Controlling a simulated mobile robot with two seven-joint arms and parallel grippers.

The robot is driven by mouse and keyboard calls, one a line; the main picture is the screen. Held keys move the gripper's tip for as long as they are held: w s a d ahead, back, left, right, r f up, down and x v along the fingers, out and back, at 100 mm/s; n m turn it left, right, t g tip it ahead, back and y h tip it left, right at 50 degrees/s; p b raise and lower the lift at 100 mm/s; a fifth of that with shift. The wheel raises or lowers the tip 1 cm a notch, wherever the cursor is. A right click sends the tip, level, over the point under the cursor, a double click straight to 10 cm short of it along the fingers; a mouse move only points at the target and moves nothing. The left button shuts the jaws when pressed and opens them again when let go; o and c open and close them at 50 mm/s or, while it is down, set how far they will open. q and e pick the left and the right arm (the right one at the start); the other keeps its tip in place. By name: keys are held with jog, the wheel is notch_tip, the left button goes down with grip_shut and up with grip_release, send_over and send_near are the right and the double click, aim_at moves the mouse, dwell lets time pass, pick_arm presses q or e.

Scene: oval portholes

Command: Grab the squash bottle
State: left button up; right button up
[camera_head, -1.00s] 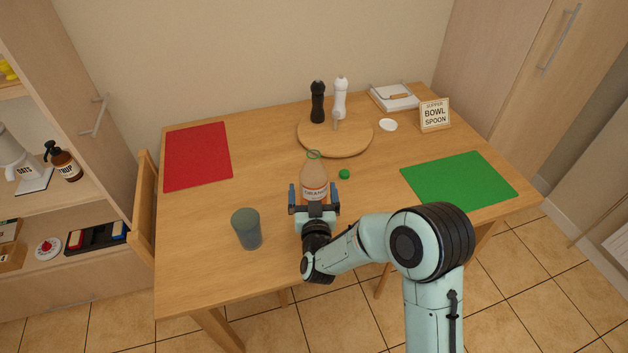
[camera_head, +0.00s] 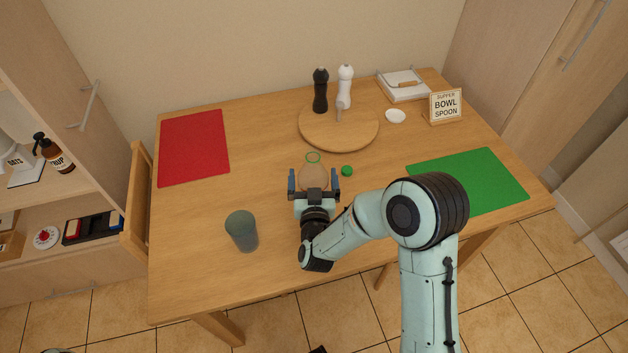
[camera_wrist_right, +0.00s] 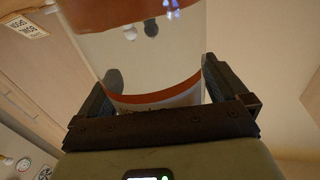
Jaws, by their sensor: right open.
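The squash bottle (camera_head: 313,174) stands upright on the table, a clear bottle with pale orange contents and a green ring at its neck. My right gripper (camera_head: 314,181) is in front of it, with a finger on each side. The gripper hides the bottle's lower part and label in the head view. In the right wrist view the bottle (camera_wrist_right: 150,62) fills the space between the open fingers (camera_wrist_right: 158,88), with orange bands and a pale label area. I cannot tell whether the fingers touch it. My left gripper is not in view.
A green cap (camera_head: 347,171) lies just right of the bottle. A blue-grey tumbler (camera_head: 242,231) stands to the left, near my right wrist. Behind is a round board (camera_head: 350,131) with black and white mills. Red (camera_head: 194,147) and green (camera_head: 470,180) mats lie either side.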

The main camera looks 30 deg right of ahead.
jog(key=shift+w, duration=0.1)
jog(key=shift+r, duration=0.1)
jog(key=c, duration=1.2)
jog(key=shift+r, duration=0.1)
